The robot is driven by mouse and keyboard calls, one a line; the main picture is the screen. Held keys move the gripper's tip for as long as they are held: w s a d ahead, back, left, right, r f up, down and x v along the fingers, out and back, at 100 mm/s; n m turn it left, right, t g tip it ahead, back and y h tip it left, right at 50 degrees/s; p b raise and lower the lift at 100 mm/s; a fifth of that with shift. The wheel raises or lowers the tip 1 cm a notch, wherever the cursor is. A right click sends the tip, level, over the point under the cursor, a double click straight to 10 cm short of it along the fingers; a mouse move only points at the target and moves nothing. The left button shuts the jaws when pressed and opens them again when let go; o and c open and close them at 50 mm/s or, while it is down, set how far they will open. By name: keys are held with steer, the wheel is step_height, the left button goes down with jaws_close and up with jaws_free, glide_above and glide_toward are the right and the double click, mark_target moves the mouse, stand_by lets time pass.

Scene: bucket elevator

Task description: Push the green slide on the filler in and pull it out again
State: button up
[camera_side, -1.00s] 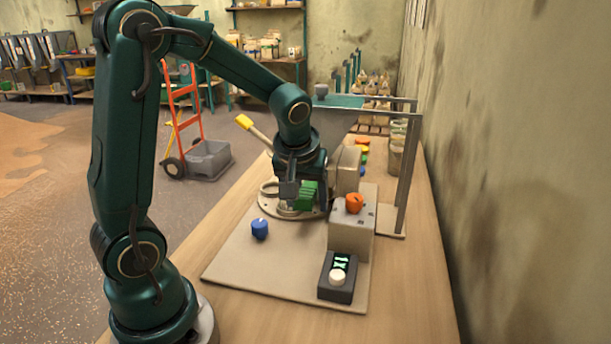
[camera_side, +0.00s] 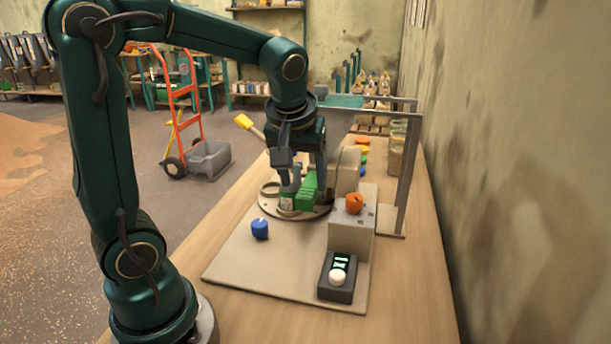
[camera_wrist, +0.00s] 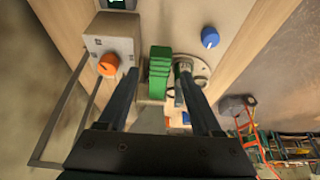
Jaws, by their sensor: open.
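The green slide (camera_side: 307,191) is a ribbed green block on the filler, low above the round turntable plate (camera_side: 272,204). In the wrist view the green slide (camera_wrist: 160,70) stands between the two fingers and beyond their tips, apart from both. My gripper (camera_side: 300,175) is open above the slide, pointing down; it also shows in the wrist view (camera_wrist: 158,80). The filler's grey hopper (camera_side: 338,118) is partly hidden behind my wrist.
A grey box with an orange knob (camera_side: 354,204) stands right of the slide. A blue knob (camera_side: 260,229) sits on the base plate, and a black box with a white button (camera_side: 338,277) is at the front. A yellow-tipped lever (camera_side: 244,122) sticks out behind. The metal frame (camera_side: 405,170) limits room at right.

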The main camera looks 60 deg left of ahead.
step_height(320, 180, up, 6)
steer(key=shift+f, duration=0.15)
stand_by(0.3)
steer(key=s+d+f+m+t+h, duration=0.2)
steer(key=s+d+f+m, duration=0.3)
steer(key=s+d+m, duration=0.4)
steer(key=shift+s+d+f+h, duration=0.4)
steer(key=shift+s+d+h, duration=0.25)
steer(key=shift+s, duration=0.45)
